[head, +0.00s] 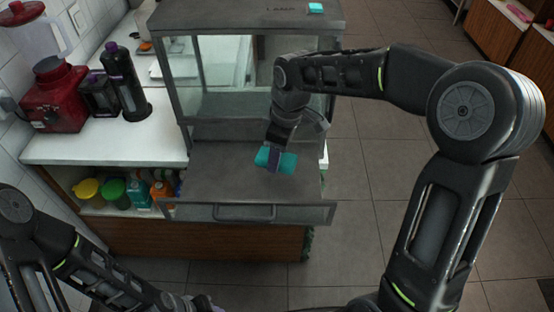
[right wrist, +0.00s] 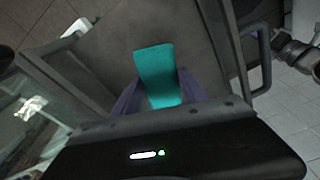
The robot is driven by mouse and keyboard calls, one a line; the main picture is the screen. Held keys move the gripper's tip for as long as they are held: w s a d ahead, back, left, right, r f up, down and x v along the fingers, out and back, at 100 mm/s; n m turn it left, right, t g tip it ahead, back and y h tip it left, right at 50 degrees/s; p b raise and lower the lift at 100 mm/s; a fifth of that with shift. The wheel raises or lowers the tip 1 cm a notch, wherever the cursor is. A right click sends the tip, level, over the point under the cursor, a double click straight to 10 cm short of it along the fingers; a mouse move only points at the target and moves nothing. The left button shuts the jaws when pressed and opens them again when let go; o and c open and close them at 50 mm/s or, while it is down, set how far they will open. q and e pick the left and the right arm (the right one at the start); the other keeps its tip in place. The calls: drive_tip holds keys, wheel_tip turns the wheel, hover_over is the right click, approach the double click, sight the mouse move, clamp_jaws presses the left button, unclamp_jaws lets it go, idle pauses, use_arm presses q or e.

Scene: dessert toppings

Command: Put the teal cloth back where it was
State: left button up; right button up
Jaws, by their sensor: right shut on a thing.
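The teal cloth (head: 283,162) is between the fingers of my right gripper (head: 274,160), over the lowered grey door (head: 225,180) of the display case (head: 190,100). In the right wrist view the cloth (right wrist: 156,75) sticks out between the two purple-grey fingers (right wrist: 160,95), with the door panel (right wrist: 195,70) behind it. I cannot tell whether the cloth touches the door. My left gripper (head: 195,303) is partly visible at the bottom edge, low and away from the case; its fingers are not clear.
A small teal item (head: 316,8) lies on top of the case. A red blender (head: 55,95) and a dark bottle (head: 122,80) stand on the white counter (head: 100,145) at left. Several containers, including a green one (head: 113,191), sit on the shelf below. Open floor lies right.

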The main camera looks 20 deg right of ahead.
drive_tip(key=m, duration=0.2)
drive_tip(key=w+m, duration=0.1)
drive_tip(key=m, duration=0.3)
drive_tip(key=shift+w+d+r+h+b, duration=0.1)
drive_tip(key=shift+w+r+h+b, duration=0.25)
drive_tip(key=shift+w+h+b, duration=0.05)
drive_tip(key=m, duration=0.2)
drive_tip(key=w+r+m, duration=0.1)
drive_tip(key=m, duration=0.1)
drive_tip(key=shift+d+t, duration=0.1)
drive_tip(key=shift+t, duration=0.3)
